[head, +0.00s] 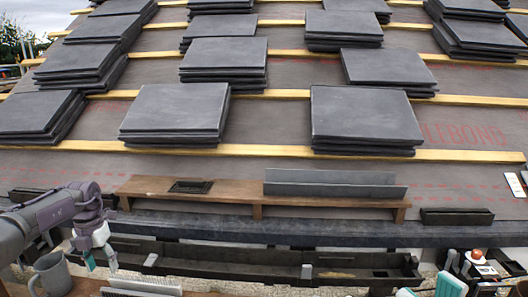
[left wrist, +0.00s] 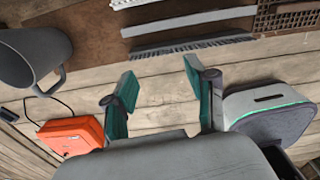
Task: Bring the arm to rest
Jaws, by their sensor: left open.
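My left arm comes in from the left in the head view. Its gripper (head: 100,259) hangs low at the lower left, fingers pointing down, with teal pads apart and nothing between them. The left wrist view shows this gripper (left wrist: 158,76) open and empty above wooden boards (left wrist: 160,95). A grey mug (head: 52,274) stands just left of the gripper; it also shows in the left wrist view (left wrist: 32,52). Teal and white parts at the lower right edge of the head view may be my right gripper, but its jaws are not clear.
A brush (left wrist: 190,46) lies beyond the fingertips, and an orange case (left wrist: 70,135) lies at lower left in the wrist view. A wooden plank (head: 225,195) and a dark gutter (head: 270,259) run across in front. Stacked slate tiles (head: 365,115) rest on the battened roof.

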